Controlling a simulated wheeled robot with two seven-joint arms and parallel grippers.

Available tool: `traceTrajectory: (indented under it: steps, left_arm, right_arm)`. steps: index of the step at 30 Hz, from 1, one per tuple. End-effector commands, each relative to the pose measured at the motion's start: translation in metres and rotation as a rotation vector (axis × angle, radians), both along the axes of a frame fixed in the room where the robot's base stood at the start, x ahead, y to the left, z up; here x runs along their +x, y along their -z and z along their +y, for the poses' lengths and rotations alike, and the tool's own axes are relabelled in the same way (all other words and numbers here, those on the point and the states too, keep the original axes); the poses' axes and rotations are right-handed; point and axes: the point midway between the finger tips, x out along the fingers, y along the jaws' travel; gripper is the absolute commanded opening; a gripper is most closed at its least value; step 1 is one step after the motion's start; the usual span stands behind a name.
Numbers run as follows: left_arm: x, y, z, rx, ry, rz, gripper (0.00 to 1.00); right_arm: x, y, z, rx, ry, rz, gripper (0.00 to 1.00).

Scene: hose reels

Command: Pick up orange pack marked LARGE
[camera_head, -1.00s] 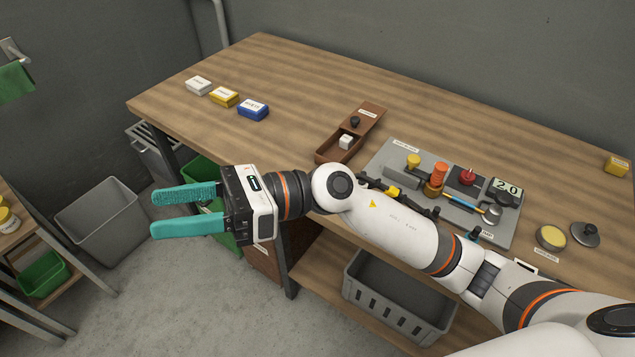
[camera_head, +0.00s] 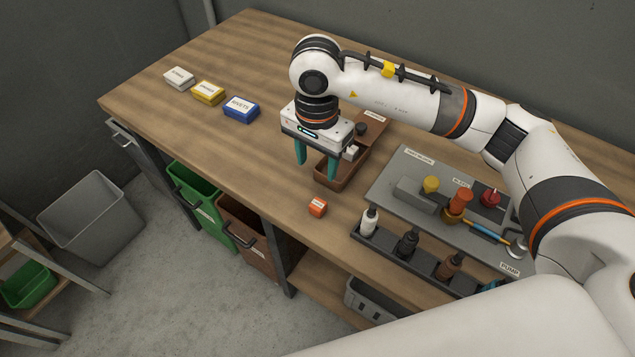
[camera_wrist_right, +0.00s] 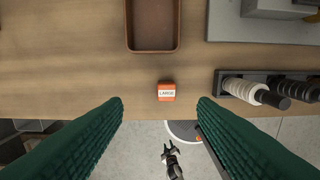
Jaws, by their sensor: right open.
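A small orange pack (camera_head: 317,207) lies on the wooden bench near its front edge. In the right wrist view the orange pack (camera_wrist_right: 166,92) shows a white label that reads LARGE. My right gripper (camera_head: 317,172) is open and empty, pointing down above the bench, behind the pack and in front of the brown tray in the head view. In the right wrist view its green fingers (camera_wrist_right: 160,105) stand wide apart, with the pack between and beyond them.
A brown tray (camera_head: 324,182) stands just behind the pack. A dark rack (camera_head: 382,246) of bottles is to its right, by a grey board (camera_head: 390,167). White, yellow (camera_head: 208,92) and blue (camera_head: 241,107) packs lie at the left. Bench around the orange pack is clear.

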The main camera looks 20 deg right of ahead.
Motion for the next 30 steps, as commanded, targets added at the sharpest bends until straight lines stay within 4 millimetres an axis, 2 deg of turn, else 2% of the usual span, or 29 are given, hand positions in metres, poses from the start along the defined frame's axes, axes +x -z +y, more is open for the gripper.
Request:
traceTrajectory:
  steps: [2,9,12,14,17,21,25,30]
  left_arm:
    - [0.001,-0.006,0.001,0.001,0.0,-0.001,0.36]
    - [-0.054,-0.016,0.011,0.016,0.002,0.08,0.36]
    - [-0.063,-0.018,0.012,0.017,0.002,0.091,0.36]
    - [-0.059,-0.019,0.011,0.017,0.002,0.086,0.36]
    - [-0.042,-0.026,0.01,0.015,0.002,0.062,0.36]
    - [-0.018,-0.042,0.008,0.011,0.002,0.023,0.36]
    - [-0.018,-0.044,0.007,0.01,0.001,0.025,0.36]
    - [-0.031,-0.043,0.005,0.007,0.0,0.043,0.36]
  right_arm:
    - [-0.002,0.01,0.0,-0.002,-0.002,0.006,0.53]
    - [-0.003,0.05,0.001,0.0,-0.001,0.006,0.53]
    - [-0.002,0.06,0.001,0.001,-0.001,0.005,0.53]
    - [-0.002,0.063,0.001,0.001,-0.002,0.003,0.53]
    - [-0.003,0.071,0.001,0.002,-0.002,0.006,0.53]
    - [-0.006,0.091,0.001,0.002,-0.002,0.008,0.53]
    - [-0.006,0.109,0.001,0.002,-0.001,0.005,0.53]
    - [-0.005,0.116,0.001,0.002,-0.002,0.002,0.53]
